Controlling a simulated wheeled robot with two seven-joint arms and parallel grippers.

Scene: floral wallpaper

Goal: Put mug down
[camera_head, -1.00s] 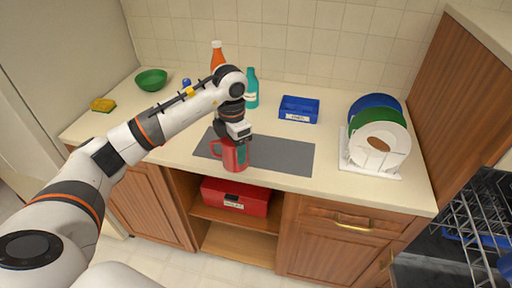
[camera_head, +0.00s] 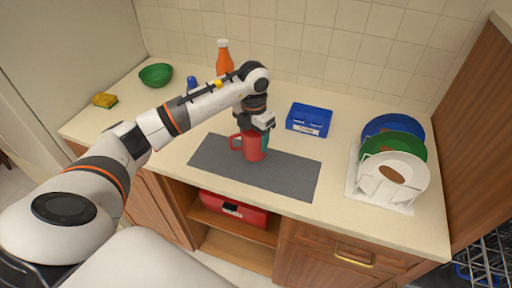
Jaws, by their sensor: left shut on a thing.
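A red mug (camera_head: 250,147) with its handle on the left is upright over the dark grey mat (camera_head: 294,180) on the counter. A teal patch shows on its right side. My left gripper (camera_head: 256,129) points down at the mug's top and is shut on it; the fingers are mostly hidden. The mug's base appears at the mat's surface, near its back edge, but I cannot tell whether it touches. My right gripper is not in view.
A blue box (camera_head: 309,120) stands behind the mat. A dish rack (camera_head: 379,198) with blue, green and white plates is at the right. An orange bottle (camera_head: 223,58), green bowl (camera_head: 156,75) and yellow sponge (camera_head: 104,100) are at the back left. The mat's right part is clear.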

